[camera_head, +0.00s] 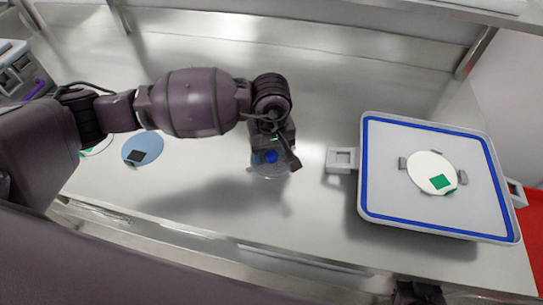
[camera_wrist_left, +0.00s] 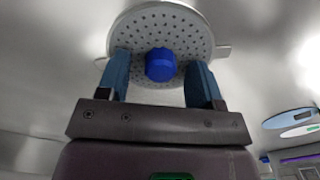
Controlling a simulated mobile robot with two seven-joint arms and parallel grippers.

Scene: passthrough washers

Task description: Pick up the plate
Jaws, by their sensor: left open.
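A round grey perforated plate (camera_wrist_left: 140,30) with a blue knob (camera_wrist_left: 160,65) at its middle lies below my left gripper (camera_wrist_left: 159,72) in the left wrist view. The gripper's two fingers are open, one on each side of the knob. I cannot tell whether they touch it. In the head view my left gripper (camera_head: 280,160) is over this plate (camera_head: 268,174) on the metal counter and hides part of it. A dark part at the bottom edge of the head view may belong to my right arm; its jaws cannot be made out.
A grey tray (camera_head: 386,214) with a blue border and side handles stands to the right, holding a white disc (camera_head: 425,170) with a green square. A blue disc (camera_head: 150,143) with a black square lies left on the counter (camera_head: 215,205). Another pale disc is partly hidden by my arm.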

